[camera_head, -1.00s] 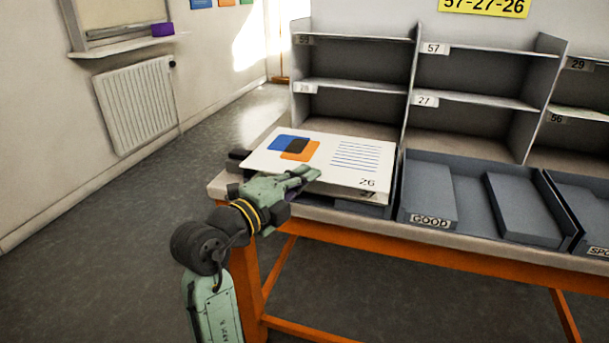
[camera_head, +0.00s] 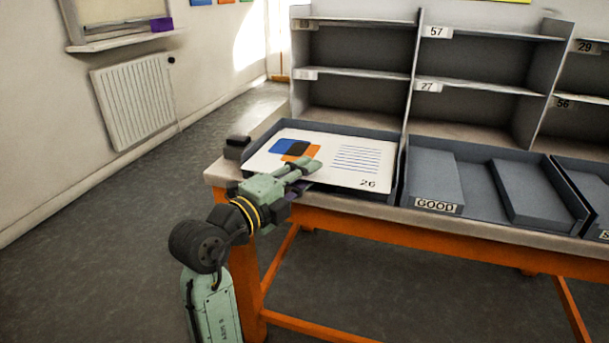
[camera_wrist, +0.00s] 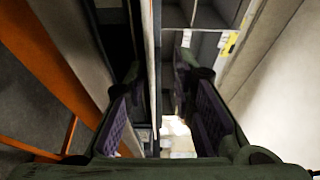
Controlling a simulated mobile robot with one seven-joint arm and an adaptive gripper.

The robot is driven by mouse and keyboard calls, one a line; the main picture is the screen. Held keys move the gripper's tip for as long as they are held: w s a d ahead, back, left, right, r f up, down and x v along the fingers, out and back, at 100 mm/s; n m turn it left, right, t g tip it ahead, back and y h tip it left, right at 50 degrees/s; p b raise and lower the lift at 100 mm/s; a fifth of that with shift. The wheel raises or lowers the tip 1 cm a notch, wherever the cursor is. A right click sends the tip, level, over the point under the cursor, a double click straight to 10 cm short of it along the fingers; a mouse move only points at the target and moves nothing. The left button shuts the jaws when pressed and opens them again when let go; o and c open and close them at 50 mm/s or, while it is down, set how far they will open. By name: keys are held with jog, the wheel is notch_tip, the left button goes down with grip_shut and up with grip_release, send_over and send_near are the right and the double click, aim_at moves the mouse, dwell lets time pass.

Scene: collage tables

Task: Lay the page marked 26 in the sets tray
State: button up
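A tray labelled GOOD (camera_head: 437,206) stands right of the page's tray, holding grey blocks. Another tray (camera_head: 590,185) is at the right edge. Shelves with number tags (camera_head: 428,87) rise behind. A small dark object (camera_head: 237,147) sits on the table's left corner. The floor at left is clear.

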jog(key=shift+o, duration=0.2)
jog(key=v, duration=1.2)
